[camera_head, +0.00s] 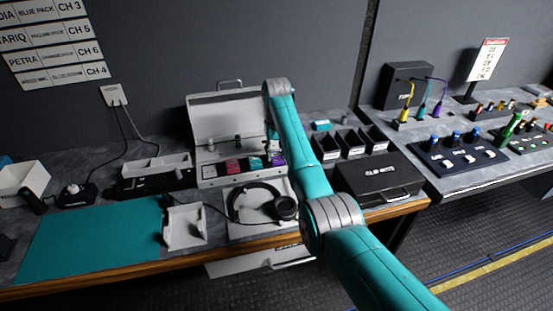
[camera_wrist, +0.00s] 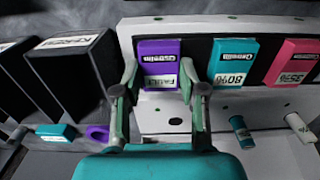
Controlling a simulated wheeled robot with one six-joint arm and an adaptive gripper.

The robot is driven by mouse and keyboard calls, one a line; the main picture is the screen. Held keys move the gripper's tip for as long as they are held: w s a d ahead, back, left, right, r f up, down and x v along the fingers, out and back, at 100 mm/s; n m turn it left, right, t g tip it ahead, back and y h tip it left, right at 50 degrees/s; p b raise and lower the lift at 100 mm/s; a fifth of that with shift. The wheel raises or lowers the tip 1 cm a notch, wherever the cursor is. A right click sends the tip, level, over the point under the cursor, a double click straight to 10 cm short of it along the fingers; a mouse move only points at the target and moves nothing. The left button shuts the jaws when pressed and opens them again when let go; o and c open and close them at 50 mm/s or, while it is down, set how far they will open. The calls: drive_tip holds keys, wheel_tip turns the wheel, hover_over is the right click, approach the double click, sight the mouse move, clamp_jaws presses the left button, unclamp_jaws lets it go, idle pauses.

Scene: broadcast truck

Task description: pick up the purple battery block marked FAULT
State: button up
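The purple battery block (camera_wrist: 160,50) with a white FAULT label stands upright in a white case (camera_wrist: 225,20), at the left end of a row. My gripper (camera_wrist: 159,75) has its fingers apart, one at each side of the block's lower part. Whether the fingertips touch it, I cannot tell. A teal block (camera_wrist: 233,60) marked 80% and a pink block (camera_wrist: 290,62) stand to its right in the wrist view. In the head view the purple block (camera_head: 254,162) shows beside my arm, and my gripper is mostly hidden there.
Black bins (camera_head: 352,145) stand right of the open case (camera_head: 225,117), with a black closed case (camera_head: 378,178) in front of them. Headphones (camera_head: 262,203) lie in front of the open case. A teal mat (camera_head: 95,238) covers the bench at left.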

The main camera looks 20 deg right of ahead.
sight(277, 157)
drive_tip(key=shift+r, duration=0.15)
idle(0.3)
drive_tip(key=shift+r, duration=3.4)
